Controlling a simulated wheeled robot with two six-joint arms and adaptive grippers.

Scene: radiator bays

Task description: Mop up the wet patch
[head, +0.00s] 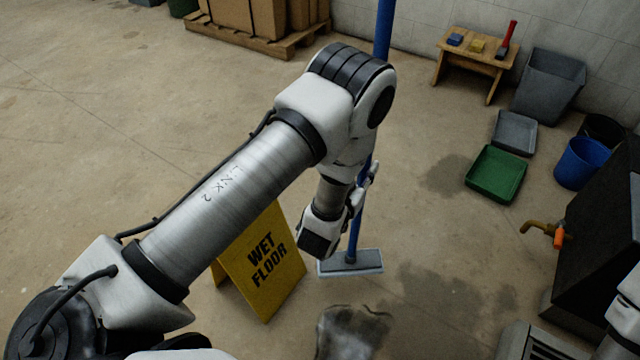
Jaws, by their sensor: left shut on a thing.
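A flat mop with a blue handle (384,30) stands upright, its grey and white head (350,263) low at the floor. My left gripper (366,188) is shut on the blue handle above the head; my own arm hides part of the handle. A shiny wet patch (352,330) lies on the concrete in front of the mop head, apart from it in the picture. Its lower end is cut off by the frame. My right gripper is not in view.
A yellow wet floor sign (265,262) stands just left of the mop. Dull dark stains (455,300) mark the floor to the right. Green tray (496,174), blue bucket (580,163), wooden stool (475,60) and a black unit with a brass tap (540,230) stand right. Left floor is open.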

